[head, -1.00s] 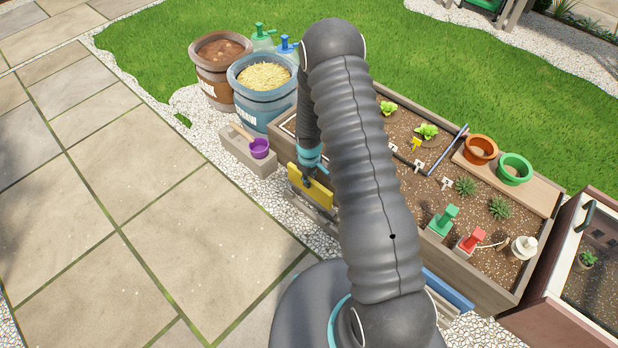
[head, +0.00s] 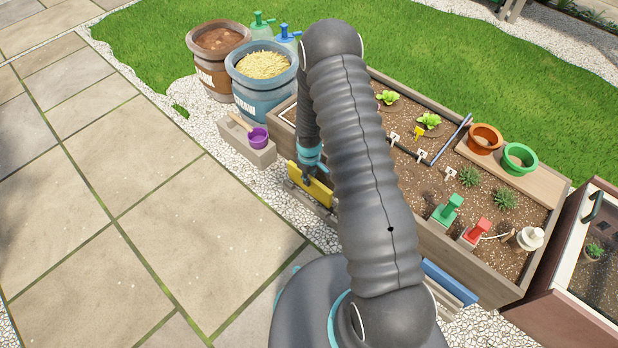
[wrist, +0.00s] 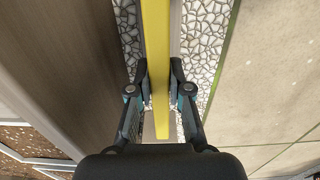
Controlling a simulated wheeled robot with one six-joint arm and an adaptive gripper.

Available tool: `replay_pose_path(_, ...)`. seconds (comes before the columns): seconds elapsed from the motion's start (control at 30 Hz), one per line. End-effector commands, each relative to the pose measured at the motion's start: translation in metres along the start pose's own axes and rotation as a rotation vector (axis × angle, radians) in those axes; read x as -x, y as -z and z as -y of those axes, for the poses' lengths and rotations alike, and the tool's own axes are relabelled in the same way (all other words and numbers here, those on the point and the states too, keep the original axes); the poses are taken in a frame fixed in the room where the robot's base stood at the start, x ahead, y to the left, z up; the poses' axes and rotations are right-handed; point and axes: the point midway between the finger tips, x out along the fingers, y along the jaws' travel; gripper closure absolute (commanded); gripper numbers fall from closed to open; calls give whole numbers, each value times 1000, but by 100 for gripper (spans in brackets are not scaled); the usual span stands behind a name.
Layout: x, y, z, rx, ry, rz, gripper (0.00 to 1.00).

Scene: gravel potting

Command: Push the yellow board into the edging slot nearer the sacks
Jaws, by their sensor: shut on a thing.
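The yellow board (head: 316,192) stands on edge beside the long wall of the planter bed, at the sack end. It also shows in the wrist view (wrist: 156,50) as a long upright strip. My gripper (wrist: 158,92) is shut on it, with one finger on each side. In the head view my gripper (head: 308,180) comes down onto the board from above. The grey edging (head: 294,188) runs low along the gravel at the board. In the wrist view an edging rail (wrist: 175,30) lies close alongside the board. I cannot tell how deep the board sits in the slot.
The straw sack (head: 255,105) and soil sack (head: 212,85) stand past the bed's far end. A block with a purple cup (head: 258,138) is near the board. A blue board (head: 449,282) stands farther along the bed. Paving (head: 180,230) on the left is clear.

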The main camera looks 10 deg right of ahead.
Motion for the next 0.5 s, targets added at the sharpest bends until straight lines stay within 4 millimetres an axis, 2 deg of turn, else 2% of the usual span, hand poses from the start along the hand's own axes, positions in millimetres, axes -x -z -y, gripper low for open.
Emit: replay_pose_path(0.5,-7,0,0,0,0,0,100)
